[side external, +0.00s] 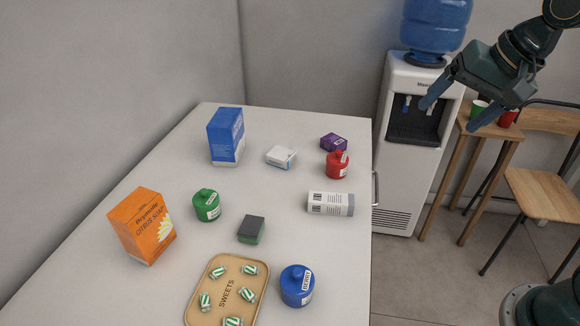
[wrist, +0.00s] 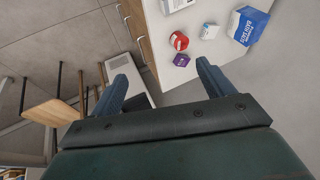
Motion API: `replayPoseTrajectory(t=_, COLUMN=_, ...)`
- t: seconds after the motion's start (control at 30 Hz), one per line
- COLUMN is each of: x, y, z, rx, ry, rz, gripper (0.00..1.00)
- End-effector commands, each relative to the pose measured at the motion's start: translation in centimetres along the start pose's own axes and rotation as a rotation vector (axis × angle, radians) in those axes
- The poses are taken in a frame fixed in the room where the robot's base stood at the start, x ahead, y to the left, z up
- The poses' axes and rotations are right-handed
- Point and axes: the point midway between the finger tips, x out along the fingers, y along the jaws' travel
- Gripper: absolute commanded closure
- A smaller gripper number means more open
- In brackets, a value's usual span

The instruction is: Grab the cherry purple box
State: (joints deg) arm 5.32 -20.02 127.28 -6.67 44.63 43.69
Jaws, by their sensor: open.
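The small purple box (side external: 334,142) lies on the white counter near its far right corner, just behind a red jar (side external: 337,164). In the wrist view the purple box (wrist: 182,60) shows near the counter's edge, beside the red jar (wrist: 179,41). My gripper (side external: 448,112) is up in the air at the upper right, to the right of the counter and in front of the water cooler. Its two blue fingers are spread wide with nothing between them. In the wrist view my gripper (wrist: 162,78) is open, well apart from the box.
The counter (side external: 320,255) also holds a small white box (side external: 281,157), a white cylinder (side external: 331,203), a blue box (side external: 226,136), an orange box (side external: 142,226), green and blue jars, a sponge and a sweets tray (side external: 227,291). A water cooler (side external: 396,170) stands beside it.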

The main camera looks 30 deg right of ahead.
Motion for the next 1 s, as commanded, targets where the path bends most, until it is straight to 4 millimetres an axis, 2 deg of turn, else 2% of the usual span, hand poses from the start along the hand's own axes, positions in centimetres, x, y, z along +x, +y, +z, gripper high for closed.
replayPoseTrajectory(t=0.2, x=3.1, y=-2.5, z=-4.1, rx=0.32, ry=-0.02, rz=-0.01, gripper=0.2)
replayPoseTrajectory(t=0.5, x=8.3, y=-5.0, z=-9.5, rx=0.766, ry=-0.052, rz=-0.025, gripper=0.2)
replayPoseTrajectory(t=0.77, x=13.9, y=-6.0, z=-13.7, rx=1.157, ry=-0.09, rz=-0.031, gripper=0.2)
replayPoseTrajectory(t=1.0, x=19.6, y=-6.1, z=-17.2, rx=1.523, ry=-0.134, rz=-0.028, gripper=0.2)
